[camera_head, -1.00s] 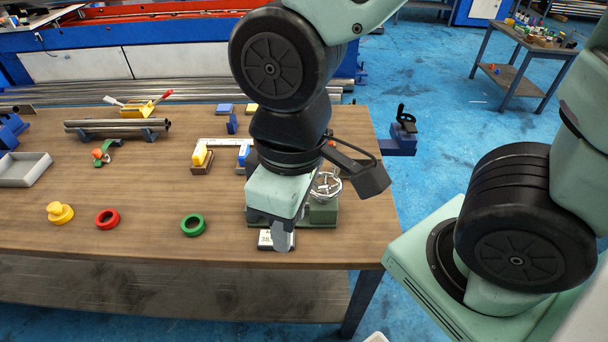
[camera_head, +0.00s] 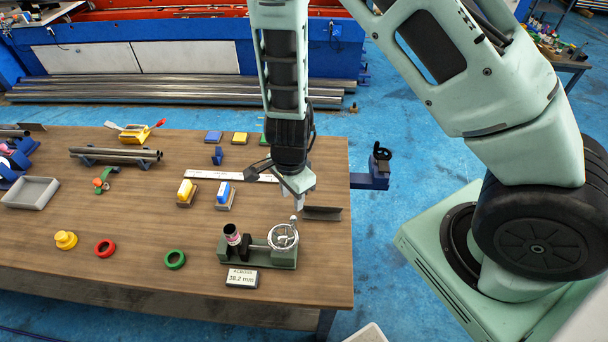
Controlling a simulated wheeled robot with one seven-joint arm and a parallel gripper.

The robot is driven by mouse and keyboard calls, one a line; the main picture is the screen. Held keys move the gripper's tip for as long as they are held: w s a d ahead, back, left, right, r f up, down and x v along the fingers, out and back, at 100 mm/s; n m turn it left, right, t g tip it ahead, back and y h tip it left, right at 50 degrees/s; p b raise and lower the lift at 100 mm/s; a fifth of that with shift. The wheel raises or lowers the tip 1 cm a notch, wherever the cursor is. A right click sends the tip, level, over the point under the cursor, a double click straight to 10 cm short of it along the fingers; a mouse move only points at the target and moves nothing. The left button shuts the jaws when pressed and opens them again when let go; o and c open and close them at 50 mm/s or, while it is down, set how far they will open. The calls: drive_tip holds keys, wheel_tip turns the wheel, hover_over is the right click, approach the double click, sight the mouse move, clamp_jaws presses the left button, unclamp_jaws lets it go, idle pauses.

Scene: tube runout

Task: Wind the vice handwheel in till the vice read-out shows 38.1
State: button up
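The green vice (camera_head: 268,257) stands near the table's front right. A short dark tube (camera_head: 232,236) with a pale band stands tilted at its left end. The silver spoked handwheel (camera_head: 283,237) is at its right end, with a small knob at the top. The vice read-out (camera_head: 242,278) lies in front and appears to show 38.2 mm. My gripper (camera_head: 299,204) points down just above and behind the handwheel's top, close to the knob. I cannot tell whether it touches the knob, and its fingers are too small to read as open or shut.
A dark angled bar (camera_head: 322,213) lies right of my gripper. Yellow (camera_head: 186,193) and blue (camera_head: 225,196) blocks on stands are behind the vice. A green ring (camera_head: 174,259) and a red ring (camera_head: 105,248) lie left. The table front between ring and read-out is clear.

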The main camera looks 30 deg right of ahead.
sight(294, 218)
drive_tip(key=shift+d+f, duration=0.15)
drive_tip(key=shift+f, duration=0.05)
wheel_tip(294, 218, down, 10)
drive_tip(key=b, duration=1)
drive_tip(key=shift+r, duration=0.35)
drive_tip(key=shift+f, duration=0.1)
clamp_jaws()
